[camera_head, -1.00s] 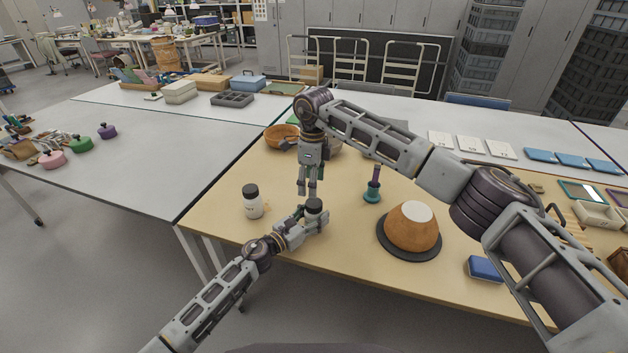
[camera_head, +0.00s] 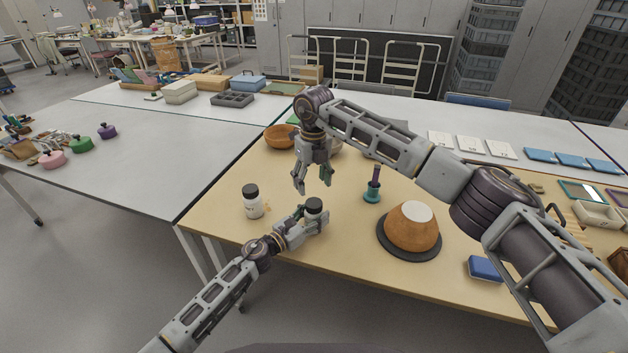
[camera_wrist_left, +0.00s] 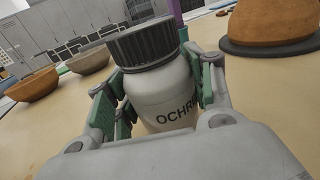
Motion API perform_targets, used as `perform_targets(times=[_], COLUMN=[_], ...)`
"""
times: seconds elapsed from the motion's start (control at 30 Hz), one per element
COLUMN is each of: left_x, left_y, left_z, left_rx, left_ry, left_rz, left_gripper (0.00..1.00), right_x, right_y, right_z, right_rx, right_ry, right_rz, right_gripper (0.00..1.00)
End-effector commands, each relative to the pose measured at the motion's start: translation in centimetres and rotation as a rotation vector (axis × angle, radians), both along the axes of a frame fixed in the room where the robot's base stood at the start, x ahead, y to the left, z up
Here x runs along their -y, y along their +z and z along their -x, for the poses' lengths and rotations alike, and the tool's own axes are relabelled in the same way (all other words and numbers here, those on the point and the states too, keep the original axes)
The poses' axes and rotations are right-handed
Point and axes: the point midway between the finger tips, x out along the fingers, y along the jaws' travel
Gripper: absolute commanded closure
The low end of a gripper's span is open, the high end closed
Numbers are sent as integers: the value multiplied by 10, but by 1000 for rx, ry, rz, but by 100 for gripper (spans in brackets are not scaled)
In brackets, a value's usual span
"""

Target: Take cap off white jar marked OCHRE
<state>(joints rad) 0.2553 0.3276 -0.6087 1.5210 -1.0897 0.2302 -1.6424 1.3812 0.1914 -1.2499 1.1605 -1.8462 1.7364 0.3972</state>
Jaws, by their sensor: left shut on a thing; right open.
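The white jar marked OCHRE (camera_wrist_left: 163,95) stands upright between the fingers of my left gripper (camera_wrist_left: 160,98), which is shut on its body. Its dark ribbed cap (camera_wrist_left: 148,42) is on top and clear of the fingers. In the head view the cap (camera_head: 314,205) shows above my left gripper (camera_head: 308,222), and the jar's body is mostly hidden by the fingers. My right gripper (camera_head: 312,186) is open and empty, pointing down just above the cap and apart from it.
Another white jar with a dark cap (camera_head: 252,201) stands to the left. A teal holder with a purple handle (camera_head: 372,192) and an orange-brown pot (camera_head: 411,229) on a dark round base stand to the right. An orange-brown bowl (camera_head: 281,136) sits behind.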

Motion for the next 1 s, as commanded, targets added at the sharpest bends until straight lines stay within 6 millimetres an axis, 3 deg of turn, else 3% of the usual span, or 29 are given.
perform_targets(times=[1.0], left_x=[0], left_y=[0], left_z=[0], left_rx=[0], left_ry=[1], left_rz=[0], left_gripper=[100], right_x=[3], right_y=[0], right_z=[-1], right_rx=[-7], right_ry=[-803], right_rz=[11], right_gripper=[36])
